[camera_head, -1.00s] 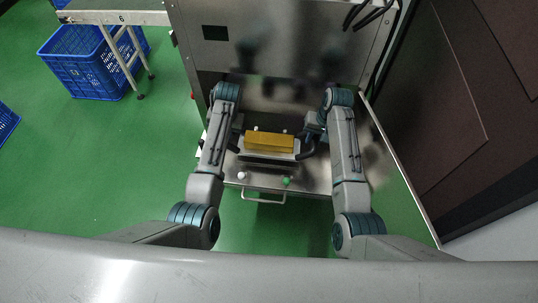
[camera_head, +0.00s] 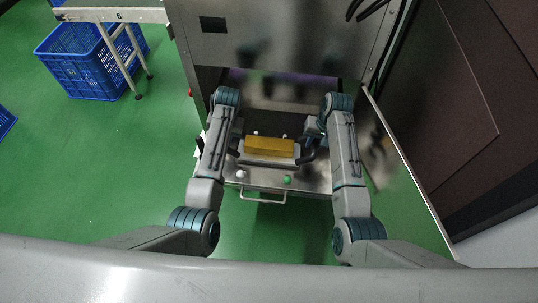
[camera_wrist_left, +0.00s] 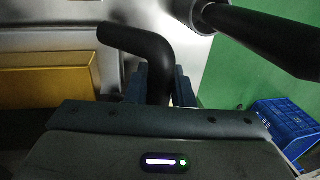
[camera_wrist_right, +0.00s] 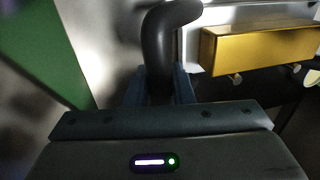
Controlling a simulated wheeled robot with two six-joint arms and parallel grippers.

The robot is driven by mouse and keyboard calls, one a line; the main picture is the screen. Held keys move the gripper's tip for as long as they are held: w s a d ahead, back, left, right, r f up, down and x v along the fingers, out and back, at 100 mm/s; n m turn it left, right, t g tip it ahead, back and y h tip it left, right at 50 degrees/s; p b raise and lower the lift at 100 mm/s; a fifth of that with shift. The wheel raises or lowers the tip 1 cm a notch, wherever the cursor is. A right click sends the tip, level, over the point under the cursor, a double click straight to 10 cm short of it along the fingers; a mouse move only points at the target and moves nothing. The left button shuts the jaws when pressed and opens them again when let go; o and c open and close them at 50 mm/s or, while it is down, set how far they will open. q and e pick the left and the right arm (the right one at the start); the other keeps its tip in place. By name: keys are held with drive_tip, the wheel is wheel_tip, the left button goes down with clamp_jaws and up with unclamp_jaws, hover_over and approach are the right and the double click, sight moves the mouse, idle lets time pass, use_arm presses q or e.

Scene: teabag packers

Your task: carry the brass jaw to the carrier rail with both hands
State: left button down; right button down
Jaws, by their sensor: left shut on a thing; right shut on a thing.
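The brass jaw (camera_head: 270,147) is a gold block on a pale metal plate, held level above the machine's steel ledge, with a black bent handle at each end. My left gripper (camera_head: 236,144) is shut on the left handle, which shows between its fingers in the left wrist view (camera_wrist_left: 153,60). My right gripper (camera_head: 307,149) is shut on the right handle, seen in the right wrist view (camera_wrist_right: 158,45). I cannot make out the carrier rail; the machine's dark opening (camera_head: 285,90) lies beyond the jaw.
A steel ledge with a white knob (camera_head: 241,174), a green knob (camera_head: 287,180) and a bar handle (camera_head: 263,198) lies below the jaw. An open panel (camera_head: 410,170) stands close on the right.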

use_arm(q)
drive_tip(key=shift+f, duration=0.3)
use_arm(e)
drive_tip(key=shift+f, duration=0.3)
use_arm(q)
drive_tip(key=c, duration=1.3)
unclamp_jaws()
drive_tip(key=shift+r, duration=0.2)
use_arm(e)
drive_tip(key=c, duration=1.3)
unclamp_jaws()
drive_tip(key=shift+r, duration=0.15)
use_arm(q)
drive_tip(key=shift+o, duration=0.2)
use_arm(e)
drive_tip(key=shift+o, duration=0.2)
drive_tip(key=shift+r, duration=0.15)
use_arm(q)
wheel_tip(320, 180, up, 12)
drive_tip(key=d, duration=0.2)
drive_tip(key=shift+s+d+f, duration=0.15)
use_arm(e)
wheel_tip(320, 180, up, 12)
drive_tip(key=d, duration=0.2)
drive_tip(key=shift+d+f, duration=0.2)
drive_tip(key=shift+f, duration=0.05)
